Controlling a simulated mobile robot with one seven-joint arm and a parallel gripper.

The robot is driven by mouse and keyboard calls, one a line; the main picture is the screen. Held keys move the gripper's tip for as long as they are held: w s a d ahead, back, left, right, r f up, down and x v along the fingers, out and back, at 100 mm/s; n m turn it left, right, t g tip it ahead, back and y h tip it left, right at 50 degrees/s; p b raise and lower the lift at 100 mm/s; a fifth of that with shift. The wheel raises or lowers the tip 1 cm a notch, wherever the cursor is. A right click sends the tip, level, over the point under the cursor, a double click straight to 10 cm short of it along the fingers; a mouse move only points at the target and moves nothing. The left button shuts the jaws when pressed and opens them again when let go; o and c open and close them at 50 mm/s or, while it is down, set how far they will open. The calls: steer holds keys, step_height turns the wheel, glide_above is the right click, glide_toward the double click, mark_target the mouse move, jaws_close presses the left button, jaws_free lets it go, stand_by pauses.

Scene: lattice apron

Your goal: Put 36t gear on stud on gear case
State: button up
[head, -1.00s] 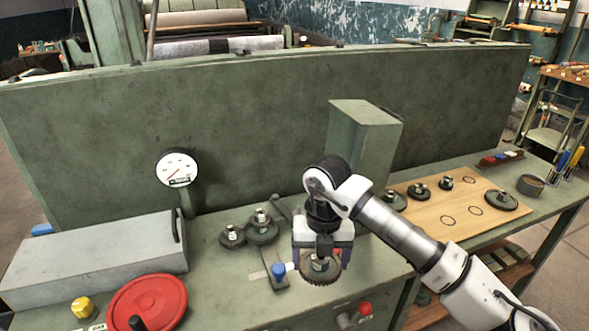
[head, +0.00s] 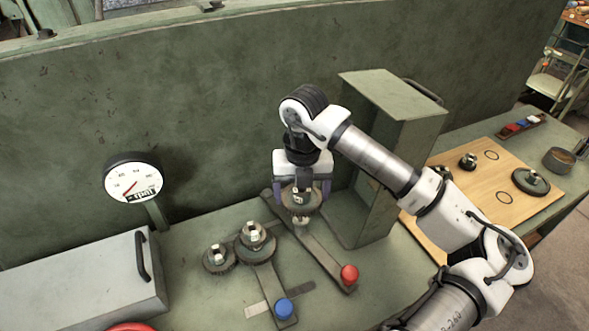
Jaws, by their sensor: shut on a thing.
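My gripper (head: 301,196) points down and is shut on a dark toothed gear (head: 290,203) with a pale hub, likely the 36t gear. The gear is above the upper part of a flat bar (head: 325,258) with a red knob (head: 349,273). A pale stud (head: 301,222) shows just below the gear; I cannot tell whether the gear touches it. Two other gears sit to the left: a small one (head: 218,262) and a larger one (head: 257,247), side by side. The fingers partly hide the held gear.
A tall green housing (head: 425,135) stands close to the right of my gripper. A bar with a blue knob (head: 284,309) lies in front. A dial gauge (head: 132,183) and a grey box (head: 80,280) are left. A wooden board (head: 520,211) with gears is right.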

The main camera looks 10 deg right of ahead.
steer(key=shift+w, duration=0.45)
steer(key=shift+f+b, duration=0.65)
steer(key=shift+f, duration=1.35)
steer(key=shift+s+f+b, duration=0.1)
steer(key=shift+f+b, duration=0.1)
steer(key=shift+b, duration=0.9)
steer(key=shift+f+b, duration=1.4)
steer(key=shift+b, duration=1)
stand_by(0.8)
steer(key=o, duration=1.5)
steer(key=shift+c, duration=0.2)
